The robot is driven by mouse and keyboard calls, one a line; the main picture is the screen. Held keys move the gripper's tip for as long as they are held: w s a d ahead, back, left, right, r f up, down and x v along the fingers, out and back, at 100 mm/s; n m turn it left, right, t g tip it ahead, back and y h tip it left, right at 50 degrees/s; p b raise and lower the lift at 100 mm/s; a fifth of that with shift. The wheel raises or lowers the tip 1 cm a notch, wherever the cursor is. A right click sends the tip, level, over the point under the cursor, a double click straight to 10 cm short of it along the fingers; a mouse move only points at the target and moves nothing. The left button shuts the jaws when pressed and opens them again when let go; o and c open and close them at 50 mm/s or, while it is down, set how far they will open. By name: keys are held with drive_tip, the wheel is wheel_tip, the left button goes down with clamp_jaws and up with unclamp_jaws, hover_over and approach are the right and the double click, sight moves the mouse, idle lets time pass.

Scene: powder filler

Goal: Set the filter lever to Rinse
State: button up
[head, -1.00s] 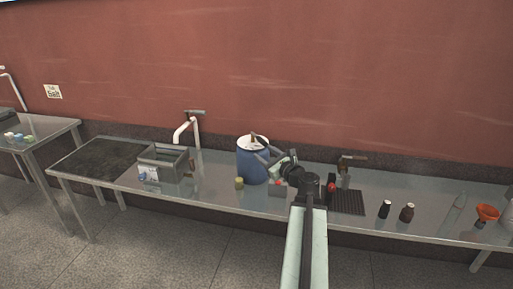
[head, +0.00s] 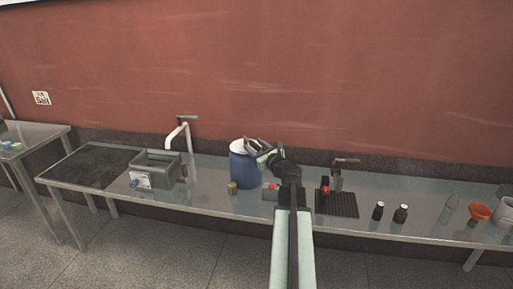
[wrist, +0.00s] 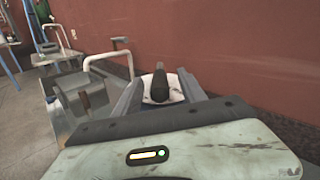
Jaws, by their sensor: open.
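A blue drum (head: 242,172) with a white top (head: 237,146) stands on the long metal table. In the wrist view, the white top (wrist: 176,96) shows beyond my fingers, with a dark lever (wrist: 160,88) standing up in front of it. My gripper (head: 250,146) is at the upper right of the drum, and its fingers overlap the top in the head view. In the wrist view, my gripper (wrist: 160,76) is open, with one finger on each side of the lever. I cannot tell whether either finger touches it. No lever label is readable.
A grey bin (head: 156,167) and a white tap (head: 184,137) stand left of the drum. A small yellow-green object (head: 232,188) sits in front of it. To the right are a dark grid mat (head: 338,204), bottles (head: 401,214) and an orange funnel (head: 480,212).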

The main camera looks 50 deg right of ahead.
clamp_jaws()
idle(1.3)
